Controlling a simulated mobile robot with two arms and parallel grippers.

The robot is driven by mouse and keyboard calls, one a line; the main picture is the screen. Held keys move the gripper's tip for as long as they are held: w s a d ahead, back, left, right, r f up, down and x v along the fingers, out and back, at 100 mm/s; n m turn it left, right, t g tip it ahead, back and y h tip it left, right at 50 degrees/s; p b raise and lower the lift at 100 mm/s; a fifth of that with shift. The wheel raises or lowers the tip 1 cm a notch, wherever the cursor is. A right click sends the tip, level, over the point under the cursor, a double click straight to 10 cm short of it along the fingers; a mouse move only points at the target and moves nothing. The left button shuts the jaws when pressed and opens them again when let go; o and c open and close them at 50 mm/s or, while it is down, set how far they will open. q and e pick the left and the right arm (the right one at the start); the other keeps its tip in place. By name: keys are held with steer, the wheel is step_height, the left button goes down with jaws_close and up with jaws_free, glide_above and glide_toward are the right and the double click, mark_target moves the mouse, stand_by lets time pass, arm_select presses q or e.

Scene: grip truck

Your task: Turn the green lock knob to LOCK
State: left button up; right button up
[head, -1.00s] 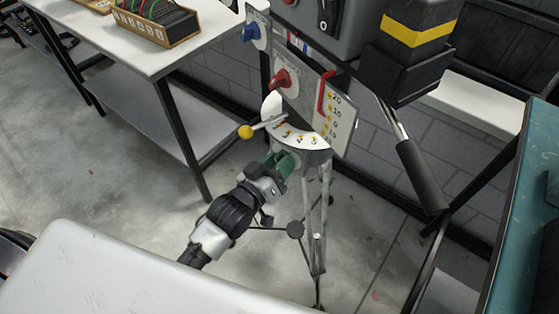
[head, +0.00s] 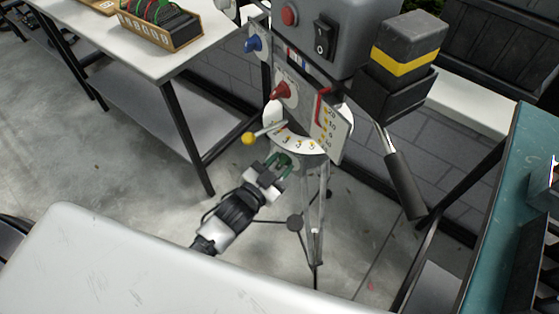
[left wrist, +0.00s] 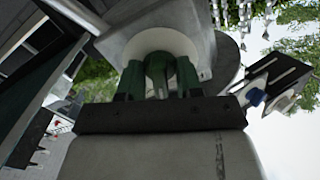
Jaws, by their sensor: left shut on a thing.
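The green lock knob (head: 284,159) sits under the white dial of the tripod-mounted device, mostly covered by my left gripper. My left gripper (head: 272,171) reaches up to it from the lower left and is shut on it. In the left wrist view the green knob (left wrist: 158,72) is close, in front of a pale round plate. The dark finger parts of the gripper (left wrist: 160,112) lie across its near side. I cannot read any LOCK marking or the knob's pointer. My right gripper is not in view.
Just above the knob are the yellow-tipped lever (head: 250,138) and the numbered dial (head: 298,143). A red knob (head: 281,91) and a blue knob (head: 254,44) sit higher. A black-gripped handle (head: 404,185) hangs to the right. A white table (head: 150,50) stands at the left.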

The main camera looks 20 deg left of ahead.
arm_select(q)
steer(key=shift+m+p, duration=0.3)
steer(key=shift+m, duration=0.7)
steer(key=o, duration=0.5)
steer(key=shift+o, duration=0.2)
steer(key=v, duration=1)
steer(key=shift+s+b, duration=0.35)
steer(key=shift+b, duration=0.05)
steer(key=shift+a, duration=0.15)
